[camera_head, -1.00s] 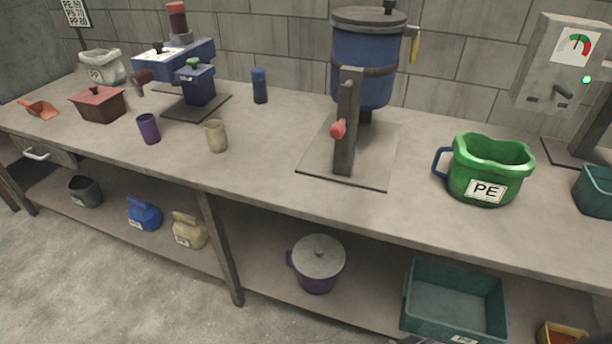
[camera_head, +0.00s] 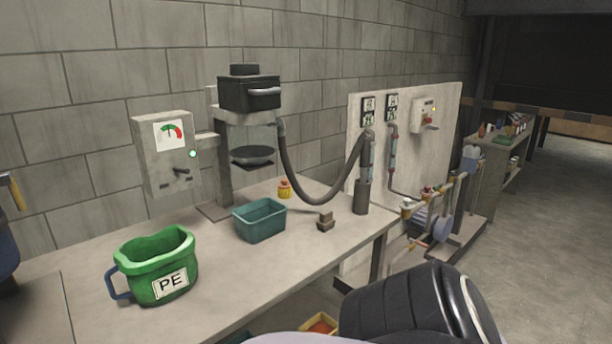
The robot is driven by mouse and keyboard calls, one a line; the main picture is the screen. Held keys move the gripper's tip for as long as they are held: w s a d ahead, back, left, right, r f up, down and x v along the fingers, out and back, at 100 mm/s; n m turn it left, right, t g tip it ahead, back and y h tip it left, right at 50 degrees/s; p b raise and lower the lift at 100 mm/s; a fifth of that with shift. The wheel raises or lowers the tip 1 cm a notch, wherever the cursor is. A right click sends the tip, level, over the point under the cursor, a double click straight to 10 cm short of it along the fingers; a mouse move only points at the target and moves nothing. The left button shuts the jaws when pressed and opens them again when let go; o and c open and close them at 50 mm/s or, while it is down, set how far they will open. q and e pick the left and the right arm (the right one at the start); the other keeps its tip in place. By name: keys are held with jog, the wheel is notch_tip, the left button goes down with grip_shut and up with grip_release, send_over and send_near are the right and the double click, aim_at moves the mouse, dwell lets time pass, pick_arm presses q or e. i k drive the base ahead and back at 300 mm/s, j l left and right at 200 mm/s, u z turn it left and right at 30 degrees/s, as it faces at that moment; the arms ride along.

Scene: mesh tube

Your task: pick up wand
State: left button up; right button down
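What looks like the wand (camera_head: 363,193) stands upright at the bench's right end, in front of a pale panel. It is a dark grey tube, wider at its lower end, with a pale blue section higher up. A ribbed dark hose (camera_head: 318,196) sags from its top to the machine on the left. I cannot tell how the wand is held up. Neither of my grippers is in view. A black and white part at the bottom right looks like my own arm and hides some floor and the bench's underside.
The bench (camera_head: 235,279) holds a green PE bucket (camera_head: 157,266), a teal bin (camera_head: 260,220), small brown blocks (camera_head: 325,221) and a yellow cup (camera_head: 285,190). A black-topped machine (camera_head: 249,92) stands behind. The panel (camera_head: 450,112) carries pipes and valves. Open floor lies at right.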

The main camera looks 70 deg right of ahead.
aim_at(365, 153)
jog(key=z, duration=2.65)
jog(key=j+u, duration=0.1)
jog(key=u, duration=0.3)
jog(key=j+u, duration=0.1)
jog(key=u, duration=0.65)
jog(key=i+z, duration=0.1)
jog(key=z, duration=1.2)
jog(key=u, duration=0.2)
